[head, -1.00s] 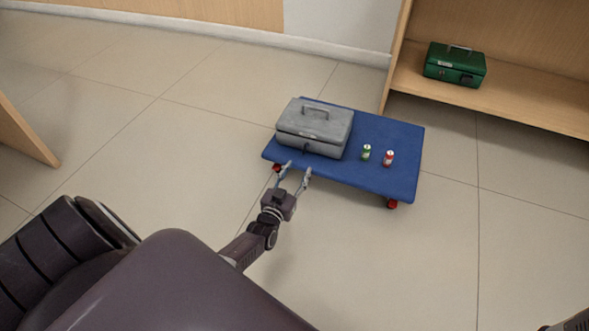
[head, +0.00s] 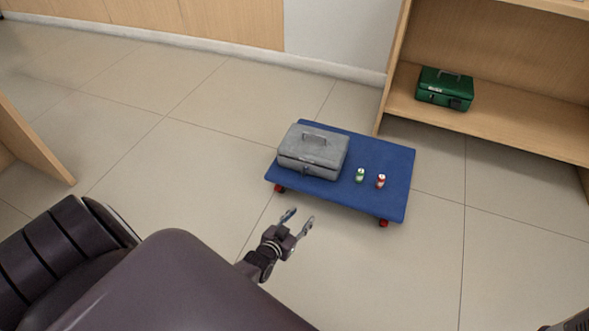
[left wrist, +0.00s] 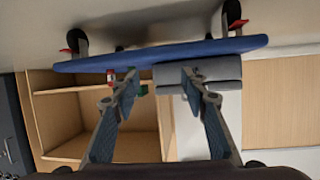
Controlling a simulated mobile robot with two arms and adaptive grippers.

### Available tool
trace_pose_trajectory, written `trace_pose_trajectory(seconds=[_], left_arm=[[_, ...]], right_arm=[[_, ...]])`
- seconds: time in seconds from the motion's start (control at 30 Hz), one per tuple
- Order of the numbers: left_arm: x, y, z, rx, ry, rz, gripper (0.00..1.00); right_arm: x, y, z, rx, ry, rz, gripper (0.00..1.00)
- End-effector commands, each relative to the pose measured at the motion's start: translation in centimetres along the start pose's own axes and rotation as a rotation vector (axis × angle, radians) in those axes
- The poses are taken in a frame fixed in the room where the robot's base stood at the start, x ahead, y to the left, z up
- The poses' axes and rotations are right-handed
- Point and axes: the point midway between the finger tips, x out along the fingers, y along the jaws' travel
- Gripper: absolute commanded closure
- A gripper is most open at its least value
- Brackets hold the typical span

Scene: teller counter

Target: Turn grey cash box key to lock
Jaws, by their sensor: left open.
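The grey cash box (head: 313,150) sits closed, handle on top, on the left part of a blue platform cart (head: 345,198). A small dark spot on its front face, likely the key and lock (head: 305,170), is too small to show which way it is turned. My left gripper (head: 299,217) is open and empty, in front of the cart and apart from the box. In the left wrist view, which looks upside down, the grey box (left wrist: 222,72) shows beyond the two spread fingers (left wrist: 158,80). My right gripper is not in view.
A green can (head: 360,175) and a red can (head: 381,181) stand on the cart right of the box. A green cash box (head: 445,89) sits on a wooden shelf (head: 500,125) at the back right. A wooden panel (head: 30,145) stands at left. Floor around the cart's front is clear.

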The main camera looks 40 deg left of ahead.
Motion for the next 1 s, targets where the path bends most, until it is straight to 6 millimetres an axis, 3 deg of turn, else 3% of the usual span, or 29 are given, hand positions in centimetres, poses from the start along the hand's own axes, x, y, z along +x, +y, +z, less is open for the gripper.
trace_pose_trajectory(seconds=[0.1,1.0], left_arm=[[-1.5,0.7,-0.4,0.007,-0.039,0.016,0.59],[-11.7,4.8,1.1,0.070,-0.309,0.116,0.59]], right_arm=[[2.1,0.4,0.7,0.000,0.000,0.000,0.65],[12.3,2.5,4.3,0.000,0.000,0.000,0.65]])
